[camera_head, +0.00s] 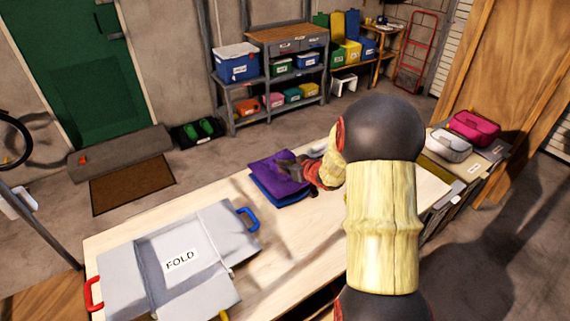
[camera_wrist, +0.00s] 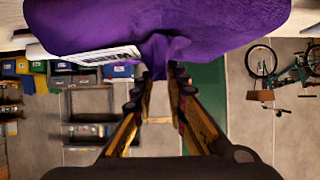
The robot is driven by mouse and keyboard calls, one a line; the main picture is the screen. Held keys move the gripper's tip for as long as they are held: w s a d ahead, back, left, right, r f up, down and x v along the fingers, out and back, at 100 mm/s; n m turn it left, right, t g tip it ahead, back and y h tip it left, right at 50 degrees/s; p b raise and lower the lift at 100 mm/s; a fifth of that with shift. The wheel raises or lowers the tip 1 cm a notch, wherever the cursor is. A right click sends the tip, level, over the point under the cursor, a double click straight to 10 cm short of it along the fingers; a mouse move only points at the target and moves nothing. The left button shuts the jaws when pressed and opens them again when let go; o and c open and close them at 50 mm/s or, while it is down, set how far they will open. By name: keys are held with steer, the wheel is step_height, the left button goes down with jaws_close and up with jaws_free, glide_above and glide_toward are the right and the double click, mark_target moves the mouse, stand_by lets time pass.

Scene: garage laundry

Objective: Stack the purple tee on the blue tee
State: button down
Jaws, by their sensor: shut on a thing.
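The purple tee (camera_head: 273,168), folded flat, lies over the blue tee (camera_head: 281,194) on the wooden table in the head view. The blue tee shows only along the near edge and corner below the purple one. My gripper (camera_head: 290,170) reaches in from the right at the purple tee's right side. In the wrist view my gripper (camera_wrist: 160,82) is shut on a pinched fold of the purple tee (camera_wrist: 160,25), which fills the top of the view. A white label shows beside the fold. The blue tee is not visible there.
A grey folding board (camera_head: 150,265) marked FOLD, with red and blue handles, covers the table's near left. Bare table (camera_head: 215,195) lies left of the tees. A small white item (camera_head: 318,150) lies behind my gripper.

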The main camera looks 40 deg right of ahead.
steer(key=c, duration=1.8)
jaws_free()
steer(key=shift+o, duration=0.2)
steer(key=shift+r, duration=0.1)
steer(key=shift+r, duration=0.3)
steer(key=d+r+p+v, duration=0.1)
steer(key=p+v, duration=0.3)
steer(key=v, duration=0.8)
steer(key=s+a+r+g+h, duration=0.2)
steer(key=s+a+r+h, duration=0.15)
steer(key=a+r, duration=0.7)
steer(key=s+a+r+g+y, duration=0.3)
steer(key=s+a+g+y, duration=0.1)
steer(key=s+a, duration=1.5)
steer(key=shift+s+a+n+g, duration=0.3)
steer(key=shift+a+n, duration=0.1)
steer(key=shift+a, duration=0.25)
